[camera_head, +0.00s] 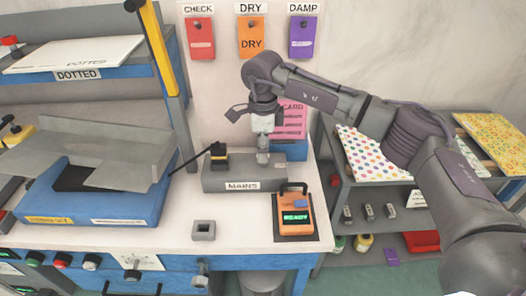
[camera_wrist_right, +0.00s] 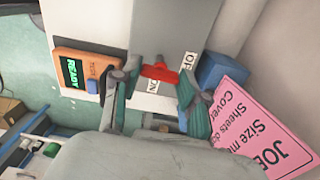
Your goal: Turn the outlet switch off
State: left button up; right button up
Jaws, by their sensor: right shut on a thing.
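The grey mains outlet box (camera_head: 229,184), labelled MAINS, lies on the white worktop. In the right wrist view its red switch lever (camera_wrist_right: 160,73) shows between the ON and OFF labels. My right gripper (camera_head: 263,157) reaches down onto the right part of the box. In the wrist view the right gripper (camera_wrist_right: 155,100) has its fingers on either side of the red lever and is shut on it. In the head view the gripper hides the lever. A black and yellow plug (camera_head: 218,158) sits on the box left of the gripper. My left gripper is not in view.
An orange tester (camera_head: 293,214) reading READY stands in front of the box. A pink card (camera_head: 290,118) is behind the gripper. A blue machine with a grey plate (camera_head: 98,160) stands left. A small grey square block (camera_head: 203,230) lies near the front edge.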

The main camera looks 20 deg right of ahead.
jog(key=shift+r+n, duration=0.1)
jog(key=shift+n, duration=0.4)
jog(key=o, duration=1.1)
jog(key=shift+o, duration=0.2)
notch_tip(320, 180, up, 12)
